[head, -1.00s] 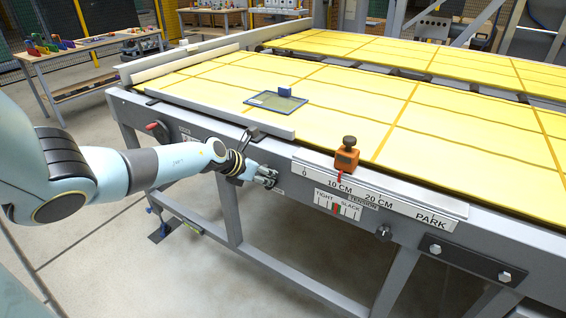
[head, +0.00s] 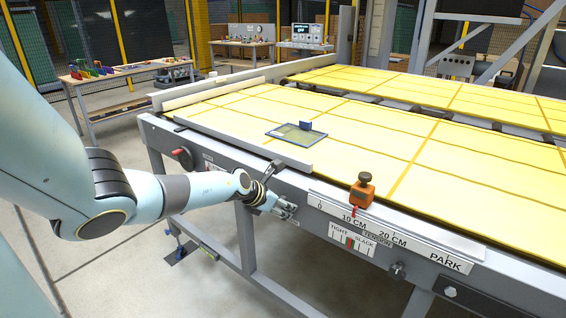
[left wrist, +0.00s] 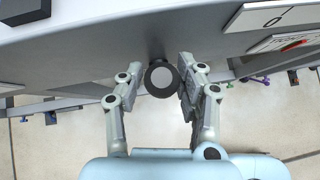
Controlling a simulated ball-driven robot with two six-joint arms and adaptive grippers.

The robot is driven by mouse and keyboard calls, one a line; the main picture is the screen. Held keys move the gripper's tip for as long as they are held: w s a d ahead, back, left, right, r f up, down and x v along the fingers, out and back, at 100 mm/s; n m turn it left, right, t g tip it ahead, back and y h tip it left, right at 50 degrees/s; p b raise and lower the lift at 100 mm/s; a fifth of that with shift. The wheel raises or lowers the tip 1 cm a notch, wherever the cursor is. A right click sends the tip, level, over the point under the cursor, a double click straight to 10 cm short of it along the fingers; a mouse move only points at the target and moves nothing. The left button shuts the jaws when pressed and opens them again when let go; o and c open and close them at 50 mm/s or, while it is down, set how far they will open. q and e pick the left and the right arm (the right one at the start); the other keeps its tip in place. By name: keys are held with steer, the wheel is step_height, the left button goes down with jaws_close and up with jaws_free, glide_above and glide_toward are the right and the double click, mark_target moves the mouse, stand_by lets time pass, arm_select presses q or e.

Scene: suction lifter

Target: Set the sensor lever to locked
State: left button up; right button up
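My left gripper (head: 287,210) is at the front face of the yellow-topped table, just left of the 0 mark on the scale. In the left wrist view its two fingers (left wrist: 158,72) are spread, with a round dark knob with a grey face (left wrist: 161,78) between them. The right finger is very close to the knob; whether it touches I cannot tell. A dark lever-like part (head: 273,166) stands at the table edge above the gripper. No readable label shows which is the sensor lever. My right gripper is not in view.
An orange block with a dark knob (head: 362,190) sits on the scale rail. A tension plate (head: 351,241) and a small dark knob (head: 397,271) are below. A framed glass pane (head: 296,134) lies on the yellow top (head: 450,170). Floor in front is mostly clear.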

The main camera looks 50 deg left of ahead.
arm_select(q)
steer(key=shift+o, duration=0.6)
steer(key=shift+d, duration=0.1)
steer(key=v, duration=1.2)
